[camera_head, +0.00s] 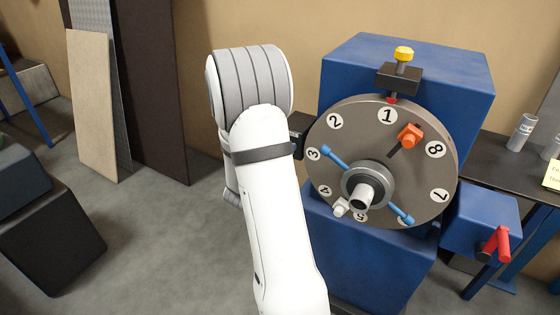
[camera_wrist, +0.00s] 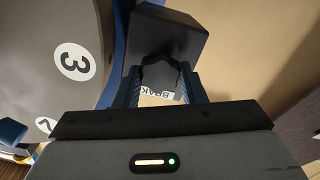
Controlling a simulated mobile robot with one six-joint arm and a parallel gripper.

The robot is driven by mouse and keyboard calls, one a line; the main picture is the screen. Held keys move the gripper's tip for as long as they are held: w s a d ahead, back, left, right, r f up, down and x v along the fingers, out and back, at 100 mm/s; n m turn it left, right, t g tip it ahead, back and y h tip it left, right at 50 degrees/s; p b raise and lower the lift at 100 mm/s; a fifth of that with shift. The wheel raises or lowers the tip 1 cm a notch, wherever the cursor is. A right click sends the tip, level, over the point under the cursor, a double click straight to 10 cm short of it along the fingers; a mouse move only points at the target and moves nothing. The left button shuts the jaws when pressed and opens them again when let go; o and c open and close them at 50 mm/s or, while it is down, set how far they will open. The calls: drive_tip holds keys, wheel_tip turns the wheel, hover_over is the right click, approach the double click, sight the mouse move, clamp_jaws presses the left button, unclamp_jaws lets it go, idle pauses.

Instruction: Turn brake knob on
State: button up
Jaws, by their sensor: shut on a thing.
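The brake knob (camera_wrist: 158,70) is a dark, rounded piece in the wrist view, in front of a black block (camera_wrist: 172,38). My gripper (camera_wrist: 158,84) has its two dark blue fingers on either side of the knob and is shut on it. A pale label (camera_wrist: 160,96) with part of the word BRAKE shows between the fingers. In the head view, part of a black block (camera_head: 299,122) shows at the left rim of the numbered wheel (camera_head: 345,118). My white arm hides the knob and my gripper there.
The wheel carries an orange knob (camera_head: 409,135), blue rods and a white knob (camera_head: 341,207). A yellow-topped pin (camera_head: 403,54) stands above it. A red handle (camera_head: 496,244) is on the blue box at lower right. Open grey floor (camera_head: 150,235) lies left of my arm.

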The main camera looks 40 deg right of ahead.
drive_tip(key=shift+s+d+f+m+b, duration=0.1)
drive_tip(key=shift+s+m+b, duration=0.05)
drive_tip(key=shift+m+b, duration=7.1)
drive_tip(key=shift+s+d+f+m+b, duration=0.1)
drive_tip(key=shift+m+b, duration=5.9)
drive_tip(key=shift+m, duration=2.35)
drive_tip(key=o, duration=0.7)
drive_tip(key=shift+r, duration=0.1)
drive_tip(key=o, duration=0.3)
